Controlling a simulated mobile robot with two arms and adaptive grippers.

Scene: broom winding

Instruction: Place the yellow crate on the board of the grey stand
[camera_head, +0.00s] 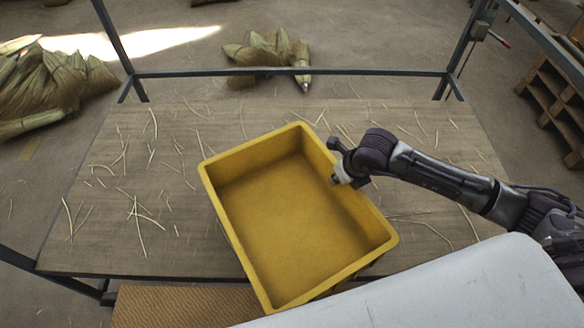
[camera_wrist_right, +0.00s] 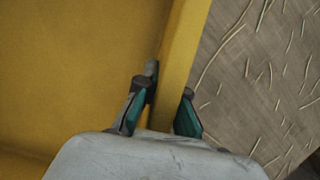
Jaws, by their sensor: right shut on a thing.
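The empty yellow crate (camera_head: 285,220) is over the middle and right part of the wooden board (camera_head: 110,225) of the grey stand (camera_head: 290,72). It is turned at an angle, and its near end reaches past the board's front edge. I cannot tell whether its underside touches the board. My right gripper (camera_head: 343,168) is at the crate's right wall. In the right wrist view its two fingers (camera_wrist_right: 165,108) straddle the rim of the crate (camera_wrist_right: 80,60), one inside and one outside, shut on it. My left gripper is not in view.
Loose straws lie on the board, whose left part (camera_head: 90,190) is otherwise clear. Grey posts and a rail border its far side. A brown ribbed surface (camera_head: 180,308) shows below the front edge. Straw bundles (camera_head: 265,55) lie on the floor, and wooden pallets (camera_head: 555,95) stand at right.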

